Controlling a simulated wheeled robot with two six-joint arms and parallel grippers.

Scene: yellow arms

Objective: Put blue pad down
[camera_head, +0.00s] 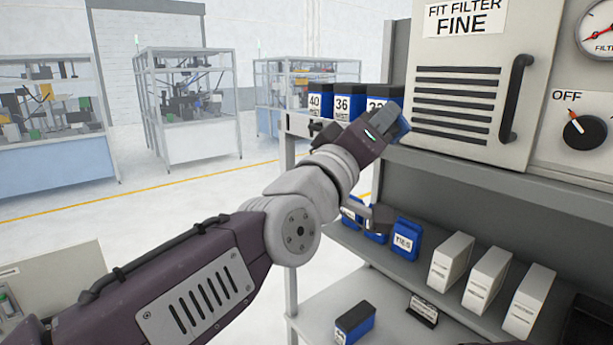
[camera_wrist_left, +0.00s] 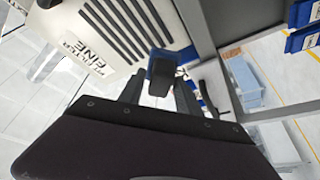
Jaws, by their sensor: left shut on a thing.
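My left gripper (camera_head: 388,124) is raised in front of the filter cabinet's left edge, at about the height of the upper shelf. It is shut on a blue pad (camera_head: 400,127), and my arm and gripper hide most of that pad. In the left wrist view the blue pad (camera_wrist_left: 159,62) shows as a blue strip with a dark block in front, between the dark fingers of my left gripper (camera_wrist_left: 160,90). The pad appears to be clear of any shelf, though its underside is hidden. My right gripper is not in view.
Labelled blue boxes (camera_head: 343,101) stand on the upper shelf beside the cabinet (camera_head: 455,75). The shelf below holds more blue items (camera_head: 407,239) and white boxes (camera_head: 451,262). Another blue box (camera_head: 355,322) lies lower down. Open floor (camera_head: 200,183) is at left.

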